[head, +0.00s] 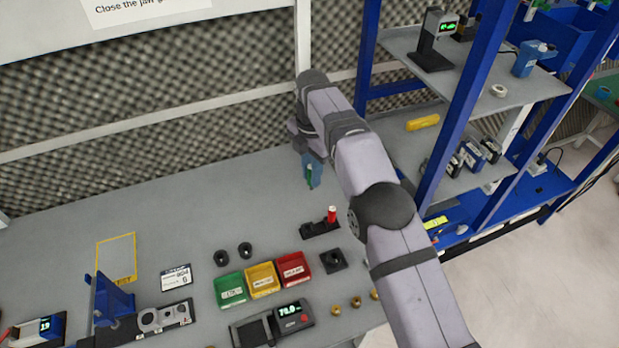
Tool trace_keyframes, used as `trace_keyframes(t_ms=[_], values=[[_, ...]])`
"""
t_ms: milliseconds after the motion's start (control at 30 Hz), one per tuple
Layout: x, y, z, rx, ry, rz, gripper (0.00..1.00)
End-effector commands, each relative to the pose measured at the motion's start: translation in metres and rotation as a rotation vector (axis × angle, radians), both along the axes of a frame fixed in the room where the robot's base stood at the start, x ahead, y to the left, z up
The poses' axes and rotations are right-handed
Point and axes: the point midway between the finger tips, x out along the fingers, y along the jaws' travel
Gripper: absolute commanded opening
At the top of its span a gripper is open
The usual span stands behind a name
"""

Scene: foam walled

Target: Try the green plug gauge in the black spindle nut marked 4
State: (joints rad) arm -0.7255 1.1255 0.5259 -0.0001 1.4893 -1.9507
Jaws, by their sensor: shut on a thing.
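My gripper (312,168) points down over the back of the bench, with blue fingers shut on the green plug gauge (310,177). Only a small part of the green gauge shows between the fingers. Two black ring-shaped nuts lie on the bench left of it, one at the left (221,257) and one at the right (245,250). A black square block with a round middle (333,260) sits to the right of the bins. No number 4 is readable on any of them, so I cannot tell which is marked 4.
A black stand (311,230) holds a red gauge (331,214). Green (230,290), yellow (263,280) and red (294,268) bins stand in front, beside a digital display (290,312). Several brass pieces (356,302) lie near the front edge. A blue-framed shelf (455,120) stands at right.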

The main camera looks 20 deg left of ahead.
Motion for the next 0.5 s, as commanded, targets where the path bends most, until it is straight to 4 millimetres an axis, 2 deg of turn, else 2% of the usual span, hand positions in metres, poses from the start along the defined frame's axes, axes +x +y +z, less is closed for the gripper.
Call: trace_keyframes(t_ms=[500], values=[[0.006,-0.001,0.014,0.0,0.0,-0.009,0.0]])
